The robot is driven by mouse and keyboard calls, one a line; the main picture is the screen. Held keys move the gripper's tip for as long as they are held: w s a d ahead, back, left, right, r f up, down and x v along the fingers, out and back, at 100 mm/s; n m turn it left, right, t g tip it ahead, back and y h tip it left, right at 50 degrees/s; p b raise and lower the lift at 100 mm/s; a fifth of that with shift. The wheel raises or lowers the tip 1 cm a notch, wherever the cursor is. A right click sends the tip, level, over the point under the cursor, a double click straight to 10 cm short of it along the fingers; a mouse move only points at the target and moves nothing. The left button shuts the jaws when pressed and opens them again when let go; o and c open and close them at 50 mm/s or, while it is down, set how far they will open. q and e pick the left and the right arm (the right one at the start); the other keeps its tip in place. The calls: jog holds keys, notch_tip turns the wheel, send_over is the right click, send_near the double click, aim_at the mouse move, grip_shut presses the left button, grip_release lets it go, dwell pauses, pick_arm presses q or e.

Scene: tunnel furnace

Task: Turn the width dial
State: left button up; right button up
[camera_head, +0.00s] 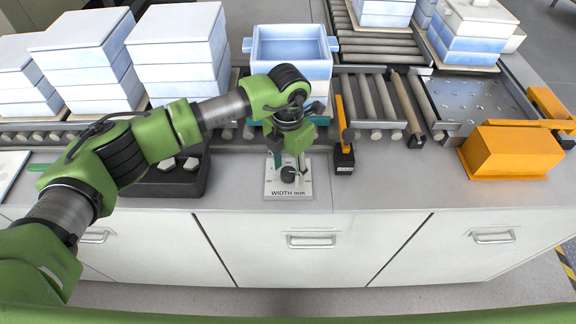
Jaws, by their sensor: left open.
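The width dial (289,174) is a dark round knob on a pale plate marked "WIDTH mm" (288,193), on the grey counter near its front edge. My left gripper (289,164) points down right over the dial, with its fingers apart on the left and right of the knob. It is open. I cannot tell whether the fingers touch the knob. The gripper body hides the back part of the plate. My right gripper is not in view.
An orange lever on a black base (344,155) stands close to the right of the plate. Behind is a roller conveyor (376,98) with stacked blue-white boxes (180,50). An orange housing (507,152) sits at the right.

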pick_arm(q)
jog(key=shift+f, duration=0.35)
jog(key=c, duration=1.1)
